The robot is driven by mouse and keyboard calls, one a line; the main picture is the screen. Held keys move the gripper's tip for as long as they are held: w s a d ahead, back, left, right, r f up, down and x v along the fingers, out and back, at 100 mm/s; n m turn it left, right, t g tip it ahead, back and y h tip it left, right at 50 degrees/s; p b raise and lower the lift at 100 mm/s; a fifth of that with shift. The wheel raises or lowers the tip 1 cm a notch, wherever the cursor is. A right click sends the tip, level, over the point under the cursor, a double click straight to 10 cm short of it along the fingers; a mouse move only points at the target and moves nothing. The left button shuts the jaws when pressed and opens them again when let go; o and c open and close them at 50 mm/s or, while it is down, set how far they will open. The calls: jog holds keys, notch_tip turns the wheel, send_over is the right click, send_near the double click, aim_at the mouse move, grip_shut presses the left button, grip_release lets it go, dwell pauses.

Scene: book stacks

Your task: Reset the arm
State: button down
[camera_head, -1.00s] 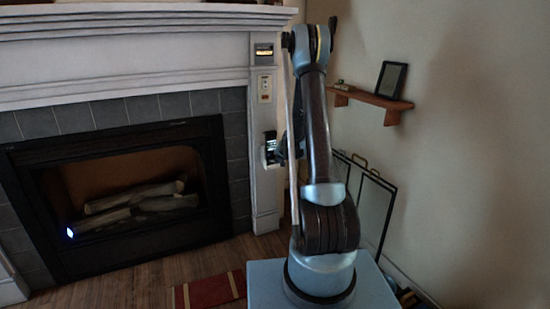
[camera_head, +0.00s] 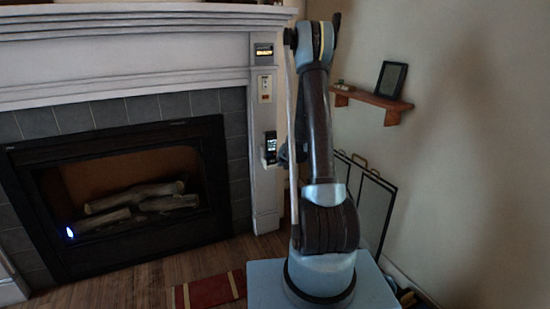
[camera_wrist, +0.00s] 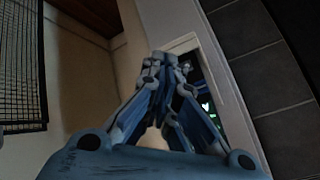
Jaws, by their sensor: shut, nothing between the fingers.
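My gripper (camera_wrist: 163,62) shows in the wrist view with its blue-grey fingers drawn together at the tips and nothing between them. In the head view my arm stands folded upright on its base. The gripper end there is mostly hidden behind the arm, with only a dark part showing to its left.
A fireplace (camera_head: 130,190) with logs is at left under a white mantel (camera_head: 130,75). A small dark device (camera_head: 270,147) is on the pillar. A wooden shelf (camera_head: 375,100) with a frame (camera_head: 391,80) is on the right wall. A fire screen (camera_head: 372,205) stands behind my arm.

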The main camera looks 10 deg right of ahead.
jog(key=s+r+n+g, duration=0.1)
jog(key=s+r, duration=0.4)
jog(key=s, duration=0.3)
jog(key=s+a+r+n+g, duration=0.1)
jog(key=s+r, duration=0.5)
jog(key=s, duration=0.2)
jog(key=s+r+n+g, duration=0.1)
jog(key=s+r, duration=0.4)
jog(key=s, duration=0.4)
jog(key=s+d+f+n+g+h, duration=0.1)
jog(key=s+f+n+g, duration=0.1)
jog(key=s, duration=2.7)
jog(key=shift+f+g+h, duration=0.4)
jog(key=shift+f+g, duration=0.2)
jog(key=shift+g, duration=0.1)
jog(key=shift+s, duration=0.1)
jog(key=shift+w+f, duration=0.2)
jog(key=shift+w, duration=0.2)
